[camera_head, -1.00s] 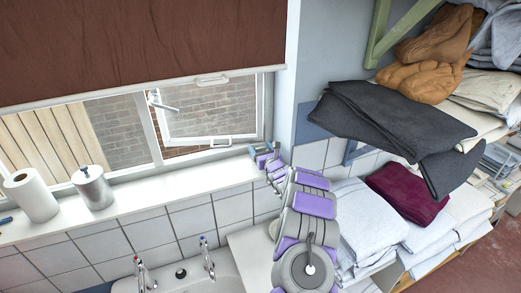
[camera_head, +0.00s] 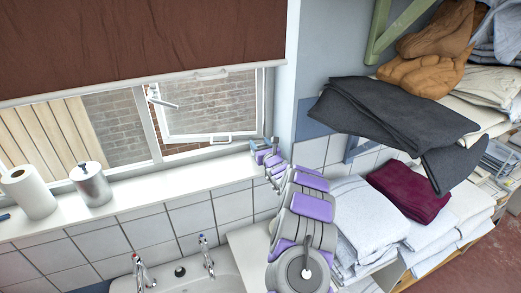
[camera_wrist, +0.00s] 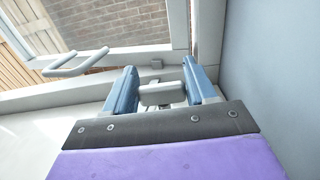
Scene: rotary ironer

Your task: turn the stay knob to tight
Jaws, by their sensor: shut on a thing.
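My gripper (camera_head: 265,147) is at the lower right corner of the open window (camera_head: 208,108), by the sill. In the wrist view, its two blue fingers (camera_wrist: 160,80) stand on either side of a small grey block-like piece, which looks like the stay knob (camera_wrist: 158,94). The fingers are shut on it. In the head view the knob is hidden by my gripper. No tight or loose marking can be read. A pale looped window handle (camera_wrist: 76,62) is left of the fingers, apart from them.
The white sill (camera_head: 150,199) carries a paper towel roll (camera_head: 30,193) and a metal canister (camera_head: 91,185) at left. A sink (camera_head: 185,276) with taps is below. Folded dark cloth (camera_head: 395,115) overhangs at right. The wall (camera_wrist: 268,75) is close on the right.

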